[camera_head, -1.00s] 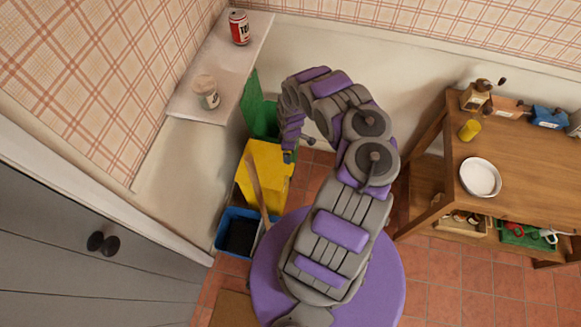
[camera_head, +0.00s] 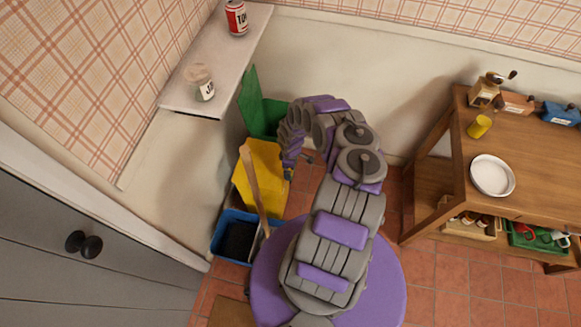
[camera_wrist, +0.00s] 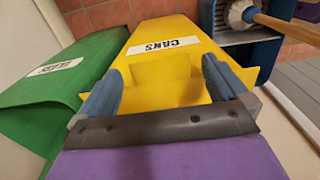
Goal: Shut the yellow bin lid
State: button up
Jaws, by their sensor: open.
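The yellow bin (camera_head: 262,178) stands between a green bin and a blue bin by the wall. In the wrist view its yellow face with a white CANS label (camera_wrist: 164,46) shows upside down, with a flared yellow edge and a darker yellow patch between the fingers. I cannot tell how far the lid is open. My gripper (camera_head: 288,174) is at the right side of the yellow bin in the head view. In the wrist view its two blue-grey fingers (camera_wrist: 160,85) are apart with nothing gripped. Whether they touch the yellow bin is unclear.
The green bin (camera_head: 268,118) has a raised green flap. A wooden handle (camera_head: 253,185) leans across the yellow bin, near the blue bin (camera_head: 225,218). A shelf (camera_head: 235,65) with a can and a jar juts out above. A wooden table (camera_head: 540,185) stands right.

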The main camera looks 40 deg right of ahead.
jog(key=c, duration=1.5)
jog(key=shift+w+r, duration=0.1)
jog(key=shift+r, duration=0.05)
